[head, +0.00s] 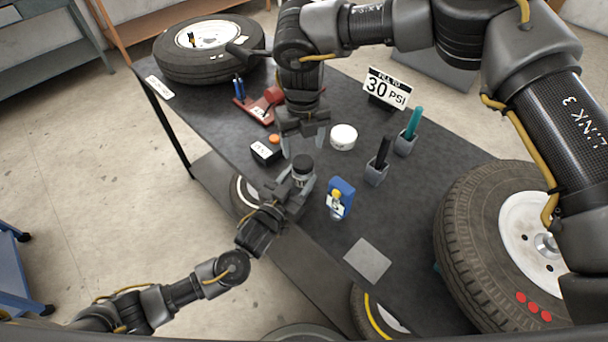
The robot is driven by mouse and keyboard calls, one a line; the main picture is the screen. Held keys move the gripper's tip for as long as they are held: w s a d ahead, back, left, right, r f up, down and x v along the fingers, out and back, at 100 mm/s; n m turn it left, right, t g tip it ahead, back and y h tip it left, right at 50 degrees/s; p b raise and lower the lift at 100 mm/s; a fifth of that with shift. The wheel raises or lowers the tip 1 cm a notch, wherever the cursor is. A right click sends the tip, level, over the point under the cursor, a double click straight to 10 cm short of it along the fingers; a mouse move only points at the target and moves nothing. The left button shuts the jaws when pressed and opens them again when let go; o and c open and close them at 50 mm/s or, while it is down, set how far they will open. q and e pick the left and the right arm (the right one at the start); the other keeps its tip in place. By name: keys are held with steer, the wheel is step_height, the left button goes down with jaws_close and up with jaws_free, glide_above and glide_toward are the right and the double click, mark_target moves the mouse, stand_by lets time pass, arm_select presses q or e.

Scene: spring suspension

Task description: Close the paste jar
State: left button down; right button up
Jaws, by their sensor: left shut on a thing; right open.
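A squat white round tub (343,137), which looks like the paste jar, stands on the dark table right of my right gripper. At this size I cannot tell whether its top is a lid or paste. My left gripper (296,184) is shut on a small black-topped cylinder (302,164) near the table's front-left edge. Its lower part is hidden by the fingers, and I cannot tell whether it is the lid. My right gripper (303,147) points down, open, just above and behind that cylinder, with nothing seen between its fingers.
A black box with an orange knob (265,151) stands close left of the grippers.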

mark_target(303, 162)
arm_select(q)
steer(key=shift+s+f, duration=0.1)
steer(key=shift+f, duration=0.2)
arm_select(e)
steer(key=shift+f, duration=2.8)
steer(key=c, duration=1)
steer(key=o, duration=1.1)
steer(key=shift+o, duration=0.2)
steer(key=shift+r, duration=0.1)
step_height(303, 162, up, 12)
